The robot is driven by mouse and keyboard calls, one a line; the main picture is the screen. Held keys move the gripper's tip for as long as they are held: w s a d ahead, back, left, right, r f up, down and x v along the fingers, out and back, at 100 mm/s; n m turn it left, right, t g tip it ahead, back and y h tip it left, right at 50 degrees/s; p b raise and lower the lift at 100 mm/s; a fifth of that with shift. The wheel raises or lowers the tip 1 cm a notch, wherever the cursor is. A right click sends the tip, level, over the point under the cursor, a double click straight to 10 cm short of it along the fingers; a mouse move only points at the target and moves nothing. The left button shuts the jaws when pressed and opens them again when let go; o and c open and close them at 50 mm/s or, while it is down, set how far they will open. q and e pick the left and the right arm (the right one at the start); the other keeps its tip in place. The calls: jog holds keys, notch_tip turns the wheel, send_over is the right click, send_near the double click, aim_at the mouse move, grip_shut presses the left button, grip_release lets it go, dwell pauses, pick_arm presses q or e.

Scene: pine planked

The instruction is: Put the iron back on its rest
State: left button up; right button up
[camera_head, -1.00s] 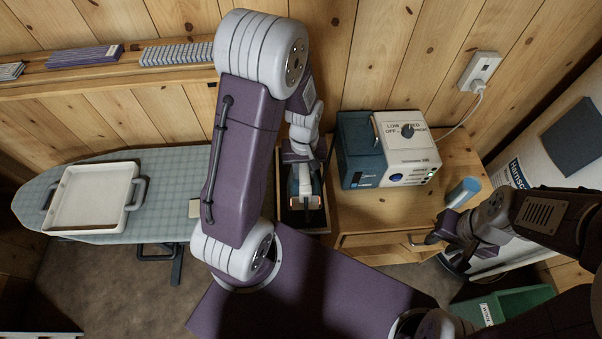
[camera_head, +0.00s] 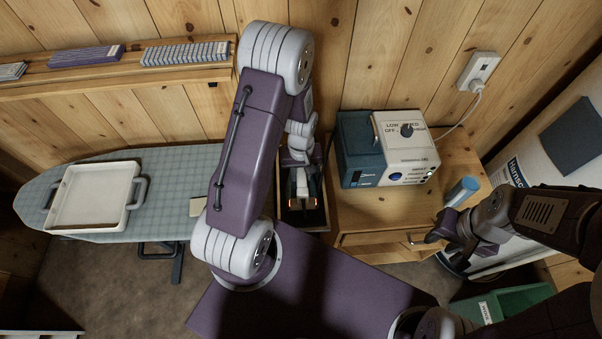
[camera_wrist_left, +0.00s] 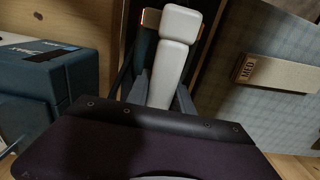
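The iron (camera_head: 302,188) is in the narrow dark tray (camera_head: 325,222) between the ironing board and the wooden cabinet; whether it touches the tray floor cannot be told. Its white handle (camera_wrist_left: 175,60) and a dark body with an orange glow show in the left wrist view. My left gripper (camera_head: 300,165) is over the iron, its fingers (camera_wrist_left: 163,95) on both sides of the handle, seemingly closed on it. The left arm hides part of the scene. My right gripper (camera_head: 436,236) is at the cabinet's front right, apart from the iron; its finger opening is unclear.
The ironing board (camera_head: 170,165) carries a white tray (camera_head: 92,198) and a small block marked MED (camera_wrist_left: 250,70). A green bin (camera_head: 515,303) is lower right.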

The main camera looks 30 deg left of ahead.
pick_arm(q)
jog(key=o, duration=0.3)
jog(key=shift+r, duration=0.25)
jog(key=shift+w+r, duration=0.1)
jog(key=shift+r, duration=0.3)
notch_tip(320, 180, up, 11)
jog(key=shift+r, duration=0.1)
jog(key=s+d+m+b, duration=0.1)
jog(key=s+m, duration=0.1)
jog(key=s+d+f+m+b, duration=0.1)
jog(key=s+m, duration=0.1)
jog(key=s, duration=0.1)
jog(key=s+d+f+m+t+b, duration=0.1)
jog(key=s+d+m, duration=0.1)
jog(key=shift+s+d+f, duration=0.1)
jog(key=shift+s+f, duration=0.15)
jog(key=shift+s, duration=0.05)
jog(key=shift+s+r, duration=0.15)
jog(key=shift+r, duration=0.2)
